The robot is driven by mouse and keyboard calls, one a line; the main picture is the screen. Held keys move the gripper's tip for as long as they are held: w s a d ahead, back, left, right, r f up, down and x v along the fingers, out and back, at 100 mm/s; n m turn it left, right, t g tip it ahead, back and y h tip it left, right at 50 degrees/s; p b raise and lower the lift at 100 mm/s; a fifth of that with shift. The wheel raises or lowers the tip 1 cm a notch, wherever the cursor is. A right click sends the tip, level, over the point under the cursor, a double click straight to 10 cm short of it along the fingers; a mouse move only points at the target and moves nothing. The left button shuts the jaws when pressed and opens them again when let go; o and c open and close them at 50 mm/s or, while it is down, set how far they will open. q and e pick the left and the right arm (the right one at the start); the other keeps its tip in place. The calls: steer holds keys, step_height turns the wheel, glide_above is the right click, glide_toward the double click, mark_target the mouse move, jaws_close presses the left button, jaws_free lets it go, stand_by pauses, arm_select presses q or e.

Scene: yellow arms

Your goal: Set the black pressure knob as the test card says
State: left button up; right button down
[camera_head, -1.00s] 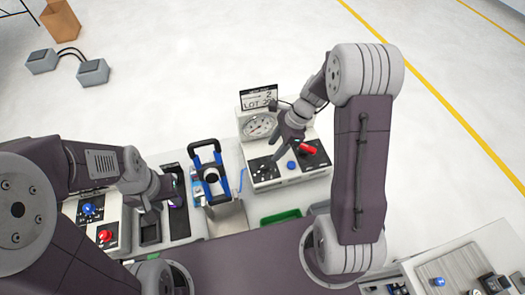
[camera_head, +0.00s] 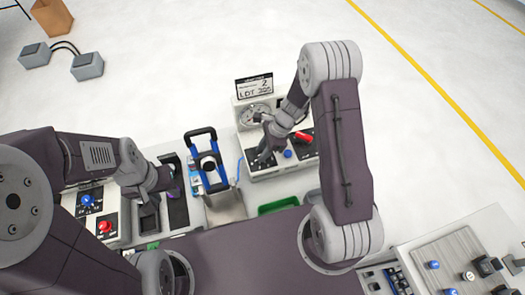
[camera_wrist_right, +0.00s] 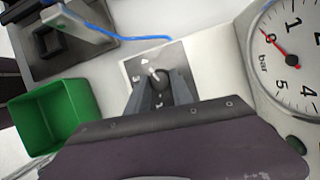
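The black pressure knob (camera_wrist_right: 158,80) sits on a dark numbered plate in the right wrist view, its white pointer toward the upper left. My right gripper (camera_wrist_right: 160,86) has one finger on each side of it; I cannot tell whether they touch it. In the head view my right gripper (camera_head: 266,155) covers the knob. The test card (camera_head: 254,86) stands behind the panel and shows a "2" above a "LOT" line. The round bar gauge (camera_wrist_right: 295,60) has its red needle near 0. My left gripper (camera_head: 150,206) is at the left bench; its fingers are unclear.
A blue knob (camera_head: 288,154) and a red handle (camera_head: 303,137) are right of my right gripper. A green bin (camera_wrist_right: 50,115) lies in front of the panel. A blue-handled rack (camera_head: 207,160) and a left panel with a red knob (camera_head: 105,226) stand further left.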

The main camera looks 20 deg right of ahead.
steer(key=shift+r, duration=0.1)
stand_by(0.3)
steer(key=shift+w+n+g+p, duration=0.15)
steer(key=shift+n+g+p, duration=0.45)
steer(key=shift+n, duration=0.6)
steer(key=n+g, duration=0.1)
steer(key=n, duration=0.2)
steer(key=shift+w+n+h+p, duration=0.1)
steer(key=shift+n+h+p, duration=0.2)
steer(key=shift+n, duration=0.1)
steer(key=n+g, duration=0.1)
steer(key=n, duration=0.2)
steer(key=n+g+h, duration=0.1)
steer(key=n, duration=0.2)
steer(key=shift+w+a+h+b, duration=0.2)
steer(key=shift+h+b, duration=0.1)
steer(key=shift+b, duration=0.1)
steer(key=n+h, duration=0.1)
steer(key=n, duration=0.4)
steer(key=shift+a+g+h+b, duration=0.1)
steer(key=shift+g+h+b, duration=0.2)
steer(key=shift+h+b, duration=0.1)
steer(key=shift+n, duration=0.4)
steer(key=c, duration=1.1)
jaws_free()
